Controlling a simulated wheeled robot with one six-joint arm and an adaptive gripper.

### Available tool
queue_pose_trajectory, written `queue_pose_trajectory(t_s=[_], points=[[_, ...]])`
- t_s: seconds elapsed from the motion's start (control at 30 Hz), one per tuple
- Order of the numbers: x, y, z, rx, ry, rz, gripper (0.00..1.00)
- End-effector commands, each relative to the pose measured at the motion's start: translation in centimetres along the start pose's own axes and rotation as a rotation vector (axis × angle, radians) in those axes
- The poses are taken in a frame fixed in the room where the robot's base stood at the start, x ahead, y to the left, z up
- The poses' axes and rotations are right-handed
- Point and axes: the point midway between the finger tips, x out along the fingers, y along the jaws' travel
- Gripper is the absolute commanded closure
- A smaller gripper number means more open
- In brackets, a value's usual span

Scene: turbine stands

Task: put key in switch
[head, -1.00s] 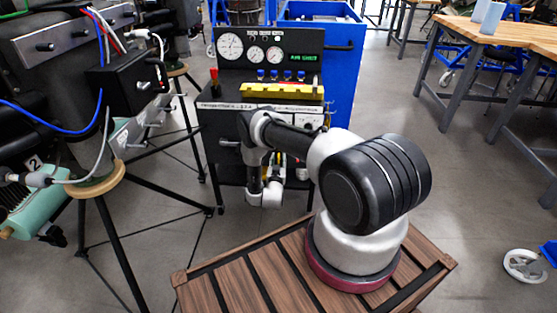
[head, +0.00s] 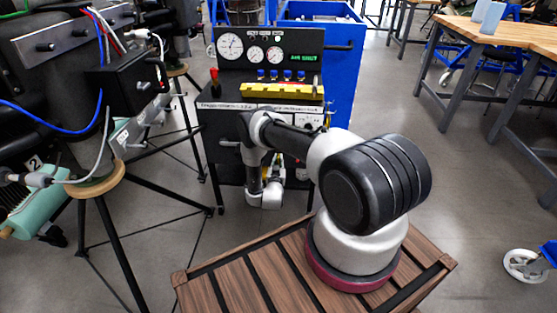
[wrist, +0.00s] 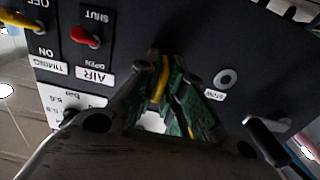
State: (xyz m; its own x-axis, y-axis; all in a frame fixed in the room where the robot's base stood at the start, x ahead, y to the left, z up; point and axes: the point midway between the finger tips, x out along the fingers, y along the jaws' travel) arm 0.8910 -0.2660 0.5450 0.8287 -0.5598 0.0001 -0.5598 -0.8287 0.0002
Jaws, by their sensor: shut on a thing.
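In the wrist view, my gripper (wrist: 172,100) has green-padded fingers closed around a narrow yellow-edged piece (wrist: 160,80), apparently the key. Its tip points at the dark front panel, and the fingers hide most of it. A round silver socket (wrist: 226,79) with a small white label sits on the panel to the right of the fingertips. It looks like the key switch. The piece is left of the socket, not in it; whether it touches the panel I cannot tell. In the head view, my arm hides most of the gripper in front of the console.
The panel carries a red AIR handle (wrist: 85,36) and a yellow TIMING handle (wrist: 18,20) at the left of the wrist view. The console (head: 268,62) has gauges and a yellow strip. A turbine stand (head: 95,180) is left; wooden tables (head: 500,35) stand right.

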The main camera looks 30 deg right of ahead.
Motion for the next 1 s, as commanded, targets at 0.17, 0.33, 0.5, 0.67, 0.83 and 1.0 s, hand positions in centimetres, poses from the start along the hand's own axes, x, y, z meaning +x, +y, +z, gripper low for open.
queue_pose_trajectory(t_s=[0.17,0.33,0.5,0.67,0.83,1.0], points=[[-0.4,0.0,0.0,0.0,0.0,0.0,1.0],[-0.9,0.0,0.0,0.001,-0.001,0.0,1.0],[-0.9,0.0,0.0,0.001,0.0,0.0,1.0],[-1.2,0.0,0.0,0.0,-0.001,0.0,1.0],[-2.1,-0.1,0.0,0.0,0.0,-0.001,1.0],[-2.7,0.0,0.0,0.0,-0.001,0.0,1.0]])
